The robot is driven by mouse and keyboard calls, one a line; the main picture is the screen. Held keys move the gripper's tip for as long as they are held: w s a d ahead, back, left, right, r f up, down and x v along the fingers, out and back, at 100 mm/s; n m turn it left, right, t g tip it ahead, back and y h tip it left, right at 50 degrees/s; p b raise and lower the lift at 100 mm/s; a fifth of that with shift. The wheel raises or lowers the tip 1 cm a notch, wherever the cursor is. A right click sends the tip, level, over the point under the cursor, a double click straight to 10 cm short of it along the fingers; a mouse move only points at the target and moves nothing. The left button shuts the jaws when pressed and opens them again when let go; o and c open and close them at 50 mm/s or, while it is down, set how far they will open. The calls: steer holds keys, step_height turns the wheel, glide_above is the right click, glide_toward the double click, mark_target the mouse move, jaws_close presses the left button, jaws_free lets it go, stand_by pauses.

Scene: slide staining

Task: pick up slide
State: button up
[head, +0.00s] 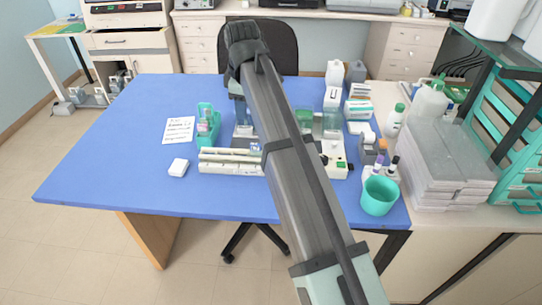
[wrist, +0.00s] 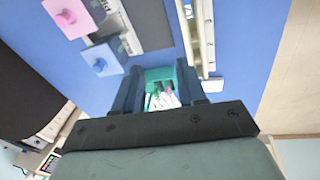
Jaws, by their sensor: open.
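My gripper (wrist: 160,92) is open, its two fingers spread apart in the wrist view. Beyond the fingers, and seen between them, is a teal holder (wrist: 158,75) with white and pink-tipped pieces in it. I cannot tell whether these are slides. In the head view a teal holder (head: 205,130) with small items stands on the table left of my arm. My gripper (head: 238,97) is above the table at the far end of my arm, partly hidden by it. No single slide can be made out clearly.
The blue table (head: 105,160) has free room at its left. A white strip-shaped tray (head: 230,168), a note sheet (head: 179,130) and a white block (head: 178,167) lie near the holder. Bottles, boxes and a teal cup (head: 379,196) crowd the right side.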

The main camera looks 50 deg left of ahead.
steer(key=w+d+r+n+h, duration=0.1)
steer(key=w+d+r+h, duration=0.1)
steer(key=w+d, duration=0.35)
steer(key=shift+g, duration=0.4)
steer(key=f, duration=0.2)
steer(key=s+d+f, duration=0.1)
steer(key=f, duration=0.2)
steer(key=d+f, duration=0.1)
steer(key=f, duration=0.2)
steer(key=shift+s+f, duration=0.15)
steer(key=shift+s, duration=0.15)
steer(key=f, duration=0.4)
steer(key=shift+s+d, duration=0.25)
steer(key=shift+s, duration=0.1)
steer(key=shift+f, duration=0.6)
jaws_close()
